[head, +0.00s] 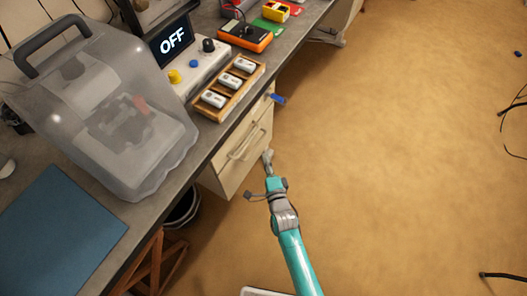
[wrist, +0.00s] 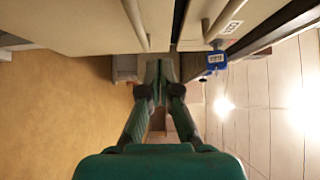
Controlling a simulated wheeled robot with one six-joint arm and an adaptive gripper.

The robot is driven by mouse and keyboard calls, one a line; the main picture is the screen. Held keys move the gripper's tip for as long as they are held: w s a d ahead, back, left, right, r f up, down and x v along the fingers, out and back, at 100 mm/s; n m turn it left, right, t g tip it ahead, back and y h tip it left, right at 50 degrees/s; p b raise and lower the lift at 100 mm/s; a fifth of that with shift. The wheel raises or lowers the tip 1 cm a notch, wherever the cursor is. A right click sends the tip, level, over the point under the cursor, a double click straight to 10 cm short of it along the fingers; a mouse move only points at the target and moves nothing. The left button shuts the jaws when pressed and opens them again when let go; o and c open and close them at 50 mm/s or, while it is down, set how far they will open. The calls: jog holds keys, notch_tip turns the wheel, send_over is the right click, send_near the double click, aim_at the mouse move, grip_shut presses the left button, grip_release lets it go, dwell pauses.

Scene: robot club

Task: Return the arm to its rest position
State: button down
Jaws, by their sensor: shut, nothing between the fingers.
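My arm is teal and reaches up from the bottom of the head view. My gripper (head: 267,155) is at its far end, in front of the cream drawer cabinet (head: 245,150) under the workbench. In the wrist view my gripper (wrist: 159,68) shows with its two fingers together at the tips and nothing between them. The cabinet front (wrist: 80,20) fills the top of that view, close to the fingers. Whether the fingers touch it I cannot tell.
The workbench (head: 222,135) runs along the left with a clear-covered machine (head: 110,110), an OFF display (head: 172,40) and a wooden tray (head: 212,108) of several white blocks. A blue tag (head: 277,98) sticks out from the cabinet. Open floor (head: 400,150) lies right, with cables at its edge.

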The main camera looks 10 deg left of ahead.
jog(key=v, duration=0.5)
jog(key=s+d+r+n+h, duration=0.2)
jog(key=s+d+n, duration=0.1)
jog(key=s+d, duration=0.55)
jog(key=s+d+r+n+h, duration=0.2)
jog(key=s+d+n, duration=0.1)
jog(key=s+d, duration=0.6)
jog(key=s+d+r+n+h, duration=0.1)
jog(key=s+d+r+n, duration=0.2)
jog(key=s+r, duration=0.5)
jog(key=s+d+r+n+g+h, duration=0.1)
jog(key=s+d+r+n+h, duration=0.1)
jog(key=s+r, duration=0.6)
jog(key=shift+s+d+r+n+g+h, duration=0.2)
jog(key=shift+s+d+n+g+h, duration=0.1)
jog(key=shift+s+d+n, duration=0.55)
